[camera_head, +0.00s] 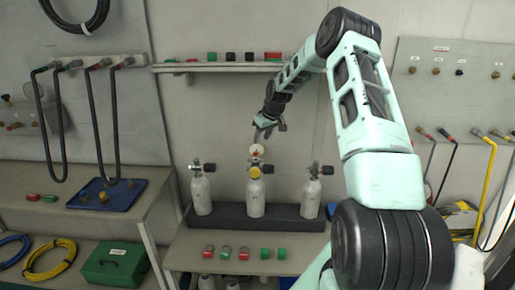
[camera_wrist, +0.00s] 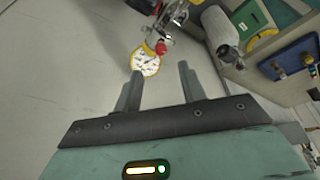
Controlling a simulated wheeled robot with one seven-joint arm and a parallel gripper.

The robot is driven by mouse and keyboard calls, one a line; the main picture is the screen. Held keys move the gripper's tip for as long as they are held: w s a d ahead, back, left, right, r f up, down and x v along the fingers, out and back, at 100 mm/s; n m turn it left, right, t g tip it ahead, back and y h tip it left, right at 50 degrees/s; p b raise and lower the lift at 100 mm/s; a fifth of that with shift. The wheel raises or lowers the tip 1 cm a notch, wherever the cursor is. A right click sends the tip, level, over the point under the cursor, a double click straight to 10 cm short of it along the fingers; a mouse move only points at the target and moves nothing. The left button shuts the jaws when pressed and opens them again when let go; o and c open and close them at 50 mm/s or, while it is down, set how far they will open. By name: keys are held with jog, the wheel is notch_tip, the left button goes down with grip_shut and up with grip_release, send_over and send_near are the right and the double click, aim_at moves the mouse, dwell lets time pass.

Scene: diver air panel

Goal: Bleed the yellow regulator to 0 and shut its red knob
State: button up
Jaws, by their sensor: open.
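The yellow regulator (camera_head: 255,171) sits on top of the middle white cylinder (camera_head: 255,197) in the head view. Its round white gauge with a yellow rim (camera_wrist: 146,60) shows in the wrist view just beyond my fingertips; I cannot read its needle. A small red knob (camera_wrist: 161,48) is beside the gauge's upper right edge. My gripper (camera_wrist: 160,76) is open and empty, its two fingers pointing towards the gauge and apart from it. In the head view my gripper (camera_head: 265,128) is above the middle cylinder, close to the regulator's top.
White cylinders with black-knobbed valves stand left (camera_head: 201,195) and right (camera_head: 311,197) of the middle one in a dark rack (camera_head: 230,216). A shelf (camera_head: 220,67) with coloured blocks is on the wall behind. A blue tray (camera_head: 120,194) lies on the left bench.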

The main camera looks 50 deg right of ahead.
aim_at(256, 152)
jog(key=shift+p+x, duration=1.2)
jog(key=shift+x, duration=2.3)
jog(key=shift+a, duration=0.1)
grip_shut()
